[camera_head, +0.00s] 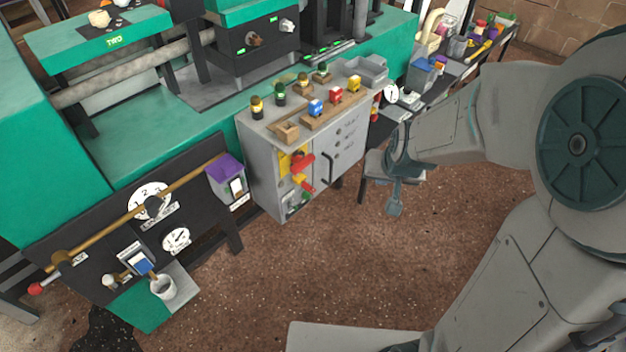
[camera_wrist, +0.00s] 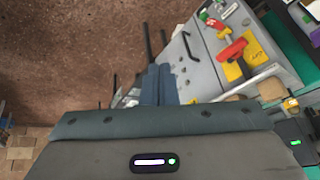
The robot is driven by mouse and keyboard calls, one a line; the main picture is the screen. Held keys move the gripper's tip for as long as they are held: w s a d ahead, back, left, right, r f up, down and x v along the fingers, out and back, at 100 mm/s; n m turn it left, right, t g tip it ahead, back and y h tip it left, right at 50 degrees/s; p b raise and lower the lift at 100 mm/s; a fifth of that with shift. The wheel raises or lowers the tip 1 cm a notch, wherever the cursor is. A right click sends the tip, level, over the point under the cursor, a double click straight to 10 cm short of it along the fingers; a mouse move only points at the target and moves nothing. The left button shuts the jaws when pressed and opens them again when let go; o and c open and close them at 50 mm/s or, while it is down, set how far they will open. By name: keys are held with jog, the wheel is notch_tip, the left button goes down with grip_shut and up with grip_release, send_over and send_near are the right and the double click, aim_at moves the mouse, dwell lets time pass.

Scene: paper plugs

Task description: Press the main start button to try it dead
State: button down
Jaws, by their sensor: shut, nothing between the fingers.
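A grey cabinet (camera_head: 262,165) stands left of my gripper in the head view. Low on its front is a small pale control box (camera_head: 291,203) with a green spot; no start label is legible. In the wrist view, a green button (camera_wrist: 203,15) shows near the top edge. Above the box in the head view, a red rotary handle (camera_head: 302,163) sits by a yellow plate; the handle also shows in the wrist view (camera_wrist: 231,49). My gripper (camera_head: 394,208) is shut and empty, pointing down over the floor, apart from the cabinet. Its fingers (camera_wrist: 158,84) show together in the wrist view.
A black door handle (camera_head: 328,168) sticks out from the cabinet front. Small coloured padlocks and plugs (camera_head: 317,107) stand on its top. A grey stool (camera_head: 376,165) is behind my gripper. A green machine (camera_head: 150,105) fills the left. The brown floor (camera_head: 300,270) is open in front.

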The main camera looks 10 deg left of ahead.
aim_at(307, 196)
jog(key=w+a+f+n+t+h+b, duration=0.15)
jog(key=w+f+b, duration=0.3)
jog(key=f, duration=0.55)
jog(key=w+f+t+h+b, duration=0.15)
jog(key=w+f+b, duration=0.3)
jog(key=f, duration=0.55)
jog(key=w+a+f+n+t+h+b, duration=0.1)
jog(key=w+f+t+b, duration=0.3)
jog(key=f, duration=0.6)
jog(key=a+f+n+t+y+b, duration=0.5)
jog(key=a+f+n+t+b, duration=0.1)
jog(key=f+n+b, duration=0.3)
jog(key=shift+w+a+f+b, duration=0.2)
jog(key=shift+w+a+b, duration=0.3)
jog(key=shift+b, duration=0.4)
jog(key=w+a+b, duration=0.1)
jog(key=w+a, duration=0.4)
jog(key=a, duration=0.2)
jog(key=shift+w, duration=0.15)
jog(key=shift+a+b, duration=0.1)
jog(key=shift+b, duration=0.25)
